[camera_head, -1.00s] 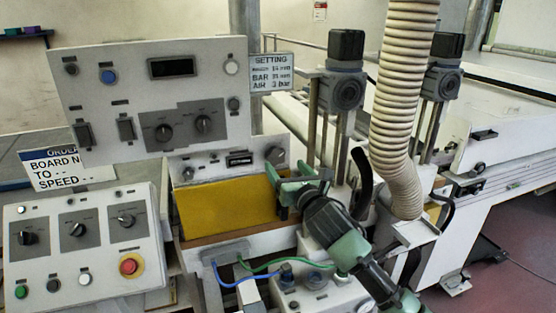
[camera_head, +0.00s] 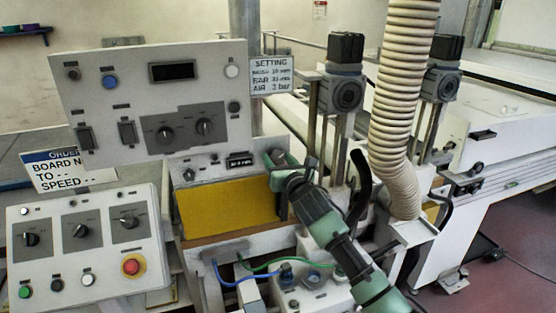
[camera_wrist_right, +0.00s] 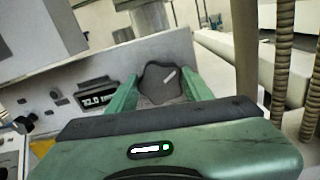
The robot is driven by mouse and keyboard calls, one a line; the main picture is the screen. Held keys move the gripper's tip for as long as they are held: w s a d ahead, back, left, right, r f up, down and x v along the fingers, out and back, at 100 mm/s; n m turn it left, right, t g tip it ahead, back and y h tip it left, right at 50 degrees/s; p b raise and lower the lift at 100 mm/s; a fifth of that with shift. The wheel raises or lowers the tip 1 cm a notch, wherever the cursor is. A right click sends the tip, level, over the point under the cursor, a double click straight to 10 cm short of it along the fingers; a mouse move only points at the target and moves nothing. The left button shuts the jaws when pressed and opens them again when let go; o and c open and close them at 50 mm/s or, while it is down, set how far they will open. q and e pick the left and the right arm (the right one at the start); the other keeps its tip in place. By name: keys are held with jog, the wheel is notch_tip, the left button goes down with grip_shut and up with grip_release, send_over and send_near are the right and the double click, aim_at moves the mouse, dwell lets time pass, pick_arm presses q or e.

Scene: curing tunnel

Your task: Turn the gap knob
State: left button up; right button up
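The gap knob is a dark grey lobed knob (camera_wrist_right: 162,84) with a white pointer mark, on the small lower panel (camera_head: 210,168). In the head view the knob (camera_head: 275,156) is partly covered by my right gripper (camera_head: 285,166). In the right wrist view the two green fingers of my right gripper (camera_wrist_right: 160,88) stand on either side of the knob. They are apart and look open, close to its edges; contact is not clear. A small dark display (camera_wrist_right: 97,94) with white digits sits left of the knob. My left gripper is not in view.
A sign headed SETTING (camera_head: 271,76) hangs behind the knob. A yellow plate (camera_head: 228,207) lies below the panel. A ribbed hose (camera_head: 399,110) and a post with a motor (camera_head: 344,85) stand to the right. A sloped control box (camera_head: 85,250) is at left.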

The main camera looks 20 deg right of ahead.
jog(key=c, duration=0.4)
jog(key=shift+m, duration=0.3)
